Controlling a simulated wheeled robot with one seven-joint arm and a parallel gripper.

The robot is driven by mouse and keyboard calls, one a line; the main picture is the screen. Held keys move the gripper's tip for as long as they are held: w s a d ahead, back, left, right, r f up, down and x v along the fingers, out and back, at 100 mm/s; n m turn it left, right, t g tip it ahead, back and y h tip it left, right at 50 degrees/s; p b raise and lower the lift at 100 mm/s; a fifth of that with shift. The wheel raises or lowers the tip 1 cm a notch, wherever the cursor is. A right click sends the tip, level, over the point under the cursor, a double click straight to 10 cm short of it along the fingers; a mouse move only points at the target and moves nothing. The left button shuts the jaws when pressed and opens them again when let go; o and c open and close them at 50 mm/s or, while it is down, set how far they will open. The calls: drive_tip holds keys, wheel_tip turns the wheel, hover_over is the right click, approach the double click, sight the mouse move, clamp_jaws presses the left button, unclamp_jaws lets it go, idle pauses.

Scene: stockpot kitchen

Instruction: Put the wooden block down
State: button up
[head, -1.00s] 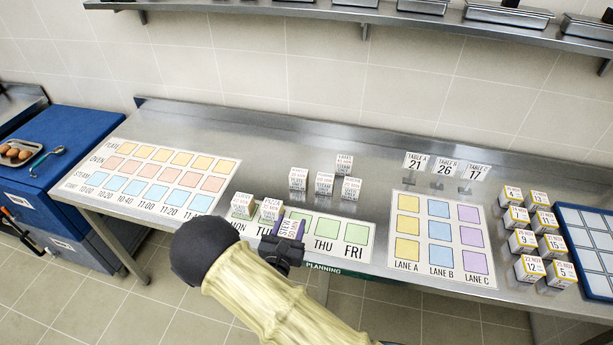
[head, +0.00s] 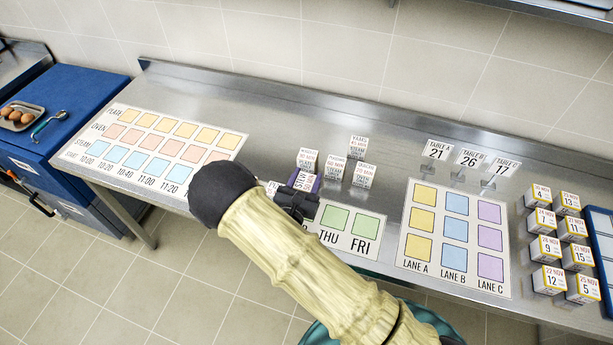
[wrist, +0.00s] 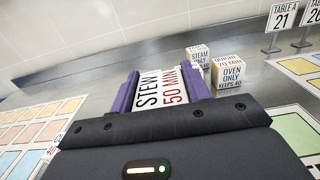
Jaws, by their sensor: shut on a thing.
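My gripper (head: 304,184) is shut on a white wooden block (head: 307,181) in the head view. In the wrist view the block (wrist: 161,90) reads "STEW 50 MIN" and sits between the two purple fingers. It is near the planning strip (head: 352,228), behind the row of day squares, close to several standing blocks. I cannot tell whether its underside touches the counter. The green THU (head: 335,217) and FRI (head: 368,226) squares are bare; my arm hides most of the strip's left part.
Several labelled blocks stand just behind, among them a front-left one (head: 308,158), a middle one (head: 336,168) and a rear one (head: 357,147). A lane mat (head: 432,229) lies to the right, a time chart (head: 143,172) to the left. Dated boxes (head: 549,280) stand far right.

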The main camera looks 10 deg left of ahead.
drive_tip(key=shift+w+f+b, duration=0.2)
drive_tip(key=shift+f+b, duration=0.1)
drive_tip(key=shift+f, duration=0.05)
drive_tip(key=shift+d+f+b, duration=0.2)
drive_tip(key=shift+f+b, duration=0.3)
drive_tip(key=shift+f, duration=0.2)
drive_tip(key=f, duration=0.1)
drive_tip(key=f+b, duration=0.2)
drive_tip(key=shift+s+a+f, duration=0.15)
drive_tip(key=shift+s+a, duration=0.1)
drive_tip(key=shift+f+b, duration=0.7)
drive_tip(key=shift+f, duration=0.05)
drive_tip(key=shift+w+f+b, duration=0.1)
drive_tip(key=shift+f+b, duration=0.35)
drive_tip(key=shift+f, duration=0.1)
drive_tip(key=o, duration=1.1)
drive_tip(key=shift+o, duration=0.2)
